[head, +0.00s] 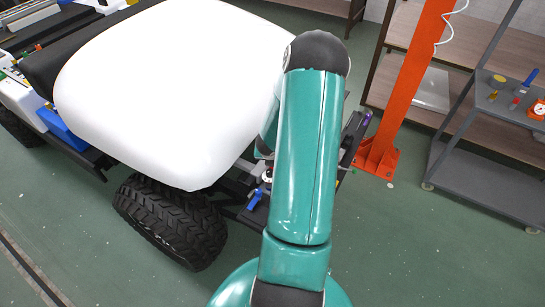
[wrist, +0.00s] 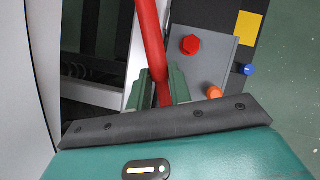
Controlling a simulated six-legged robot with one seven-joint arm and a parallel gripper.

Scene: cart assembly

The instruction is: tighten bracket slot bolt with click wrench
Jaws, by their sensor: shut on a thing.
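In the wrist view my gripper (wrist: 158,90) is shut on a red rod-shaped tool, the click wrench (wrist: 150,40). The wrench runs up out of the top of the picture, so its head is not in view. To its right is a grey bracket plate (wrist: 212,68) with a red hex bolt (wrist: 191,44) on it. An orange bolt head (wrist: 214,92) sits near the plate's lower edge, partly hidden by my gripper body. A blue knob-like bolt (wrist: 249,70) is beside the plate. In the head view my arm hides the gripper and wrench.
The cart has a white seat cover (head: 165,85) and a black tyre (head: 172,222). A blue part (head: 255,198) shows on its frame. An orange post (head: 405,85) stands behind, with a grey shelf rack (head: 490,185) at the right. Green floor is clear at the front right.

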